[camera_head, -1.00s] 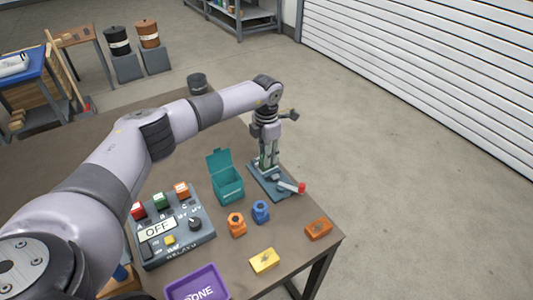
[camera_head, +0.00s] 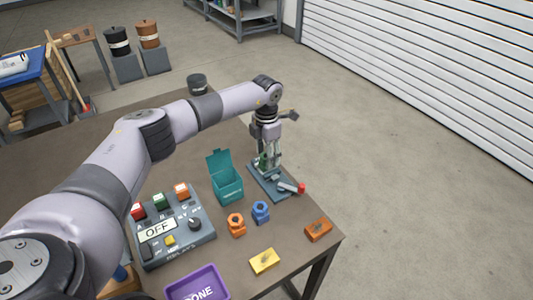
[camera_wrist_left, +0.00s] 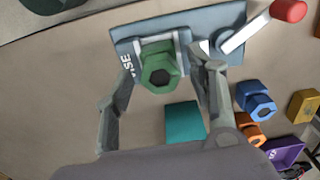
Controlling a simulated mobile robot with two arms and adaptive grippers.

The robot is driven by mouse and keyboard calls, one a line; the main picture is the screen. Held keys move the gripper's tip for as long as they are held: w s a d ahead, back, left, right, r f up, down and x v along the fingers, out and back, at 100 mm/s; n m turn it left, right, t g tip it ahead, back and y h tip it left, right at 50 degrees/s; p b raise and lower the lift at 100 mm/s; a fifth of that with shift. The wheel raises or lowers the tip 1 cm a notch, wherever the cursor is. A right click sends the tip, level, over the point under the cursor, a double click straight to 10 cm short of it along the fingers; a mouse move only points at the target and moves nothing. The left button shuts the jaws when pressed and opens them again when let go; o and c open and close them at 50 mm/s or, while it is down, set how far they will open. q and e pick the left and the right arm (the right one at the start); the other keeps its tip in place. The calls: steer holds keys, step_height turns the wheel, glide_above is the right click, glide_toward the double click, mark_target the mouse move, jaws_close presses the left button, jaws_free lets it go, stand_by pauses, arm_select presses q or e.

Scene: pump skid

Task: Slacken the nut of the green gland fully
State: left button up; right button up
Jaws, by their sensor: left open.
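The green gland (camera_wrist_left: 158,70) sits in the blue-grey vise (camera_wrist_left: 203,20) at the table's far right edge. In the left wrist view its hexagonal nut faces the camera, with a dark hole in the middle. My left gripper (camera_head: 270,163) points down over the vise. In the left wrist view my left gripper (camera_wrist_left: 164,68) is open, one finger on either side of the gland, with gaps to the nut visible. In the head view the fingers largely hide the gland. My right gripper is not in view.
The vise's red-tipped handle (camera_head: 300,188) sticks out to the right. An open teal box (camera_head: 228,190), blue gland (camera_head: 260,212) and orange gland (camera_head: 236,224) stand nearby. A relay panel (camera_head: 172,230) reading OFF and a purple DONE tray (camera_head: 197,284) are nearer.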

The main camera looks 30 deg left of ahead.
arm_select(q)
step_height(320, 180, up, 12)
stand_by(0.6)
steer(key=shift+f, duration=0.1)
